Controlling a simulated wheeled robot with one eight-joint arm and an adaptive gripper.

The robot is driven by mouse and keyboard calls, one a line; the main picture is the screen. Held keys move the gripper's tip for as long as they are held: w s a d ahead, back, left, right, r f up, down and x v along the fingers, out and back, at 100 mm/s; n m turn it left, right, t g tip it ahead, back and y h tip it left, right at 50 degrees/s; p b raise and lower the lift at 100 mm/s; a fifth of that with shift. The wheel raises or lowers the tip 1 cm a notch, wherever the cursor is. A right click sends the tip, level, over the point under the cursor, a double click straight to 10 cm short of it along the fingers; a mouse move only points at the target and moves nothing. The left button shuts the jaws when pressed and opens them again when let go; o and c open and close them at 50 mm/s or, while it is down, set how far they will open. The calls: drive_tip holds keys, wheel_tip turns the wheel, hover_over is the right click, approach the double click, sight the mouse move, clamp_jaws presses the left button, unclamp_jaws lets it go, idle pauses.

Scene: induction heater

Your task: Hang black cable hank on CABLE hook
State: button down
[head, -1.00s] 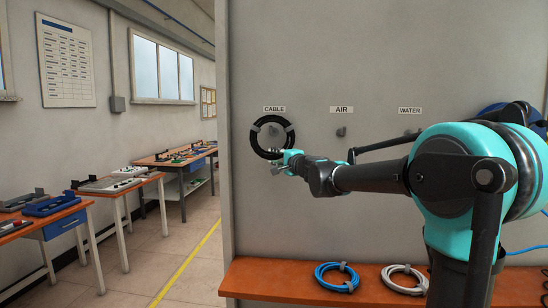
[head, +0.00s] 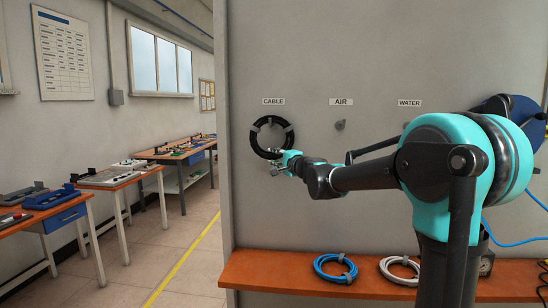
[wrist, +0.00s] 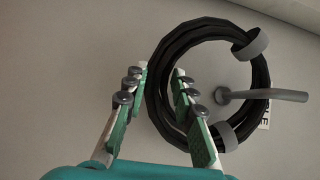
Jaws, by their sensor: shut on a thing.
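The black cable hank (head: 256,146) is a round coil with grey ties, upright near the wall just below the CABLE label (head: 273,101). My gripper (head: 283,163) is shut on its lower right edge. In the wrist view my gripper (wrist: 160,75) has one finger on each side of the coil's band, and the hank (wrist: 180,45) fills the upper middle. The grey CABLE hook (wrist: 285,95) shows there with its round end inside the loop and its stem crossing in front of the band. Whether the hank bears on the hook cannot be told.
The AIR hook (head: 340,125) is bare on the wall to the right. A blue hank (head: 335,268) and a white hank (head: 400,270) lie on the orange shelf (head: 270,265) below. A blue reel stands at the right, partly behind my arm. Wall space around the hank is clear.

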idle(0.3)
drive_tip(key=c, duration=1.2)
unclamp_jaws()
drive_tip(key=shift+o, duration=0.2)
drive_tip(key=v, duration=1.2)
drive_tip(key=s+d+f+n+g+h, duration=0.1)
drive_tip(key=s+d+f+n+g, duration=0.15)
drive_tip(key=s+f, duration=0.5)
drive_tip(key=s+d+f+n+g+h, duration=0.2)
drive_tip(key=s+f+n, duration=0.2)
drive_tip(key=f, duration=0.6)
drive_tip(key=s+d+f+n+g+h, duration=0.1)
drive_tip(key=s+d+f+n+g, duration=0.15)
drive_tip(key=s+f, duration=0.5)
drive_tip(key=s+d+f+n+g+h, duration=0.1)
drive_tip(key=s+d+f+g+h, duration=0.2)
drive_tip(key=s+d+f, duration=1)
wheel_tip(320, 180, down, 4)
drive_tip(key=d+h, duration=0.1)
drive_tip(key=h, duration=0.2)
drive_tip(key=shift+d+r+n+h, duration=0.2)
drive_tip(key=shift+n+h, duration=0.1)
drive_tip(key=shift+n, duration=0.1)
